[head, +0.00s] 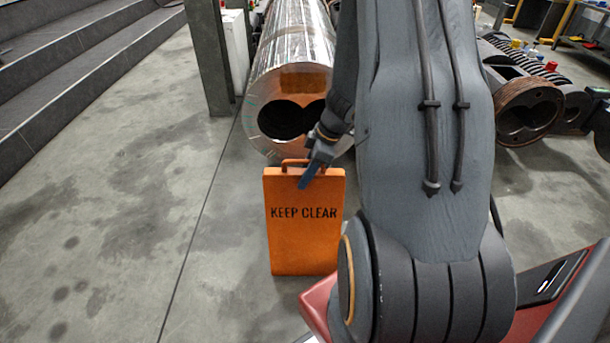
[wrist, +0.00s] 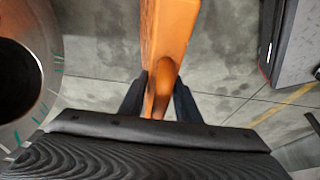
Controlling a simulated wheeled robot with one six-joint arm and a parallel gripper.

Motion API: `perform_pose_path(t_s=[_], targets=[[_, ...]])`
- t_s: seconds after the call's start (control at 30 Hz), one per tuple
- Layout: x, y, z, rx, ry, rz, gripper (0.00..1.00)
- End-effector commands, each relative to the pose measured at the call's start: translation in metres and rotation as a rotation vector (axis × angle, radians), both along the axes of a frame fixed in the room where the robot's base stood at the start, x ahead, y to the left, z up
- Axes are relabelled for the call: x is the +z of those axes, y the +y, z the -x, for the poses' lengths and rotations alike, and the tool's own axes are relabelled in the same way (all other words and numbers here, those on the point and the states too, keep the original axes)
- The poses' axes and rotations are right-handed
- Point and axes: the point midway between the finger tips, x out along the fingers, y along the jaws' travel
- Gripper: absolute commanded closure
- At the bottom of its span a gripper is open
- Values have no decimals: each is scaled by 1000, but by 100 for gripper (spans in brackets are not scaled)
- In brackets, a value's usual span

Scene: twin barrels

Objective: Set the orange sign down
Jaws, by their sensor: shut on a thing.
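The orange sign (head: 304,240) reads "KEEP CLEAR" and hangs upright in the head view, in front of the open end of a shiny barrel. My gripper (head: 308,178) is at the handle on its top edge. In the wrist view the two dark fingers of my gripper (wrist: 160,100) close on the handle from both sides, and the orange sign (wrist: 168,30) extends away beyond them. I cannot tell from these frames whether the sign's lower edge touches the floor.
The shiny twin-bore barrel (head: 293,75) lies just behind the sign. A grey post (head: 208,60) stands to its left, with dark steps (head: 70,70) farther left. Rusty machine parts (head: 528,105) lie at right. The concrete floor (head: 130,220) left of the sign is clear.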

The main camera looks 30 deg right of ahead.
Motion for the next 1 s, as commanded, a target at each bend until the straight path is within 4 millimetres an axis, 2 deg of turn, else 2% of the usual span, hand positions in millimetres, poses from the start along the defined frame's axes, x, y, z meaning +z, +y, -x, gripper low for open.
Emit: perform_pose_path(t_s=[0.07,0.1,0.2,0.53,0.63,1.0], targets=[[0,0,-1,0,-1,0,100],[-1,0,0,0,0,0,68],[-1,0,0,0,1,-1,52],[0,0,0,0,1,-1,51],[7,-2,1,1,-1,1,51],[74,-25,16,-1,-2,1,51]])
